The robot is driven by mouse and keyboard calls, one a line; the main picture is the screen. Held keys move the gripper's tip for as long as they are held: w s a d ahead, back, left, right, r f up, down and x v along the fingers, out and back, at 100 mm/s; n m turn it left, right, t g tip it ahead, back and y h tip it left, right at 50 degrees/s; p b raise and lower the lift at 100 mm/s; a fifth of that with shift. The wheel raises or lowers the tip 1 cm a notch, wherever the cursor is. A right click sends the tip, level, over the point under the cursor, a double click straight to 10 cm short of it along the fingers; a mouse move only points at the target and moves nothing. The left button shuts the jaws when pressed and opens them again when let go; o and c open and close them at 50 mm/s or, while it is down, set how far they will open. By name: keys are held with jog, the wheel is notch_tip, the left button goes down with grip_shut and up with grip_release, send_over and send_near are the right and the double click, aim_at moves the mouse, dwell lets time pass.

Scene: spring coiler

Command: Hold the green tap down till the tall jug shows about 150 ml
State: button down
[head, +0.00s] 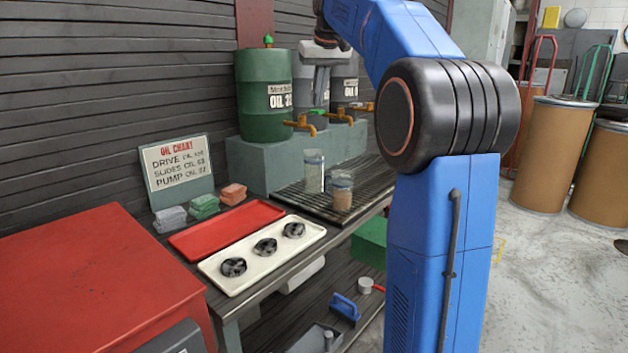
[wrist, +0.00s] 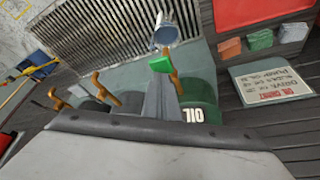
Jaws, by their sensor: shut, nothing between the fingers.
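The tall clear jug (head: 314,172) stands on the black slatted drip tray (head: 345,185), below the taps. Its scale and level are too small to read. In the wrist view the jug (wrist: 167,36) shows just beyond the green tap handle (wrist: 161,64). The brass tap (head: 300,125) sits on the front of the green oil drum (head: 264,95). My gripper (head: 319,102) is shut and empty, pointing down beside that drum. In the wrist view its tips (wrist: 162,82) are close to the green handle; I cannot tell whether they touch.
A shorter jug with brown contents (head: 342,192) stands on the drip tray. Two more brass taps (wrist: 95,86) (wrist: 56,98) are alongside. A red tray (head: 225,229), a cream tray (head: 262,262) with black parts and an oil chart (head: 178,167) are to the left.

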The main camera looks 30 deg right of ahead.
jog(key=shift+f, duration=1.2)
dwell(5.3)
jog(key=shift+r, duration=3.55)
